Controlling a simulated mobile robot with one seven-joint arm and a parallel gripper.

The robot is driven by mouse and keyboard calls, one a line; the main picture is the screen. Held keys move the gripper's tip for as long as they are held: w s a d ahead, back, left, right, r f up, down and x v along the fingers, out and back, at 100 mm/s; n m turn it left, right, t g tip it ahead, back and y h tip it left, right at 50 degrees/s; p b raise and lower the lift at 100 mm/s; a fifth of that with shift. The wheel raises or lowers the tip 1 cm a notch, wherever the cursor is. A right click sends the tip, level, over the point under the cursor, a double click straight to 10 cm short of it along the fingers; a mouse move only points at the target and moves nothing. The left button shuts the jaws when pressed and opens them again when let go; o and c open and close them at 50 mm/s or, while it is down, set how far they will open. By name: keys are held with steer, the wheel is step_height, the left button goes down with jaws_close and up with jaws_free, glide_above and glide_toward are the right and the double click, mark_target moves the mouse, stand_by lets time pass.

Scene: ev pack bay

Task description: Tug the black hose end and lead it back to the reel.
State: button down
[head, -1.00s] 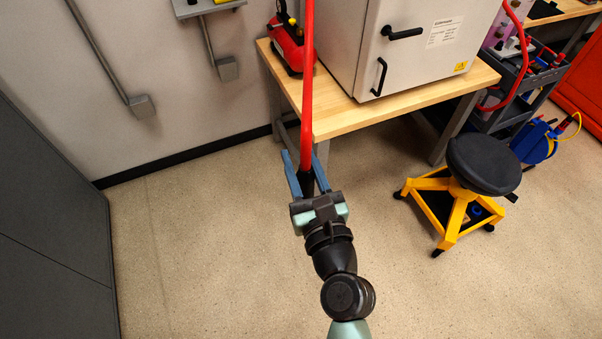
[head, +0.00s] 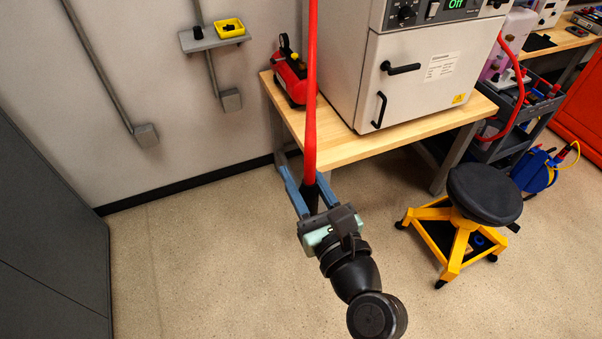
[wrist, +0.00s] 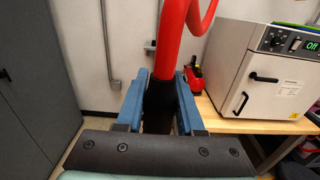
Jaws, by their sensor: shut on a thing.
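My gripper (head: 306,192) is shut on the black hose end (wrist: 160,104), with one blue finger on each side of it. The black end also shows between the fingers in the head view (head: 309,190). The red hose (head: 310,100) rises from the black end and runs up out of the head view. In the wrist view the red hose (wrist: 172,35) goes up and bends to the right near the top edge. The reel cannot be made out in either view.
A wooden bench (head: 350,146) carries a light grey oven (head: 415,75) and a red device (head: 291,80). A black stool with a yellow base (head: 484,194) stands at the right. A grey cabinet (head: 50,230) stands at the left. The floor between cabinet and bench is clear.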

steer(key=s+p, duration=0.5)
steer(key=s, duration=2.5)
stand_by(1.7)
stand_by(0.4)
